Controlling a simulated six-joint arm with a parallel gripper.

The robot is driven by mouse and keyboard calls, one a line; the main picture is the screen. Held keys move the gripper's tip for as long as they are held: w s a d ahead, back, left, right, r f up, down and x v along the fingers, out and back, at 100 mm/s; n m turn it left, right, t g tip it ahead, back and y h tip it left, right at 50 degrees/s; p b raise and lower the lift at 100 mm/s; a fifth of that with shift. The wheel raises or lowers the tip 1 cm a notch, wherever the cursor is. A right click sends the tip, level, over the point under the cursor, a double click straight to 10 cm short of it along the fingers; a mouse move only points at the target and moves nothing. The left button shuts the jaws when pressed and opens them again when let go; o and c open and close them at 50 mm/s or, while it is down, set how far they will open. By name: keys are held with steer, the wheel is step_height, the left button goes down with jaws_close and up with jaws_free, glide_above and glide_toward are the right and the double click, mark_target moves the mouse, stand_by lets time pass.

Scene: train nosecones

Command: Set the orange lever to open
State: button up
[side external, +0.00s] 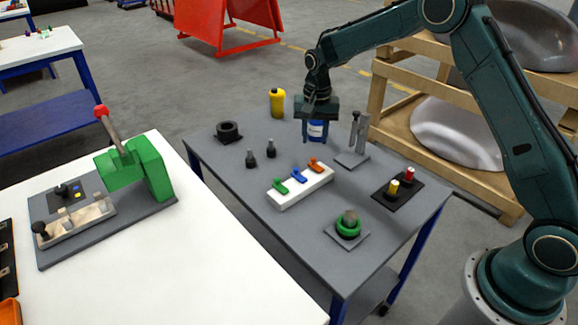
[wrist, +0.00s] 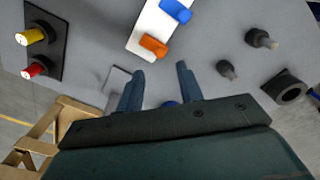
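The orange lever (side external: 316,164) sits at the far right end of a white block (side external: 287,200), in a row with a blue lever (side external: 298,175) and a green lever (side external: 281,187). In the wrist view the orange lever (wrist: 153,46) lies just beyond my fingertips, on the white block (wrist: 147,28). Whether its position counts as open or closed I cannot tell. My gripper (side external: 316,138) hangs above the grey table, behind the orange lever in the side view. In the wrist view its fingers (wrist: 161,70) are spread apart, with no object visibly held between their tips.
A blue can (side external: 317,130) shows close to my fingers, partly hidden. A grey upright fixture (side external: 354,150) stands right of my gripper. Dark pegs (side external: 252,160) and a black ring (side external: 228,131) are left. A red-and-yellow button plate (side external: 400,189) and green ring (side external: 348,227) are nearer.

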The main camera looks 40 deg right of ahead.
mark_target(313, 159)
steer(key=shift+f, duration=3.15)
jaws_close()
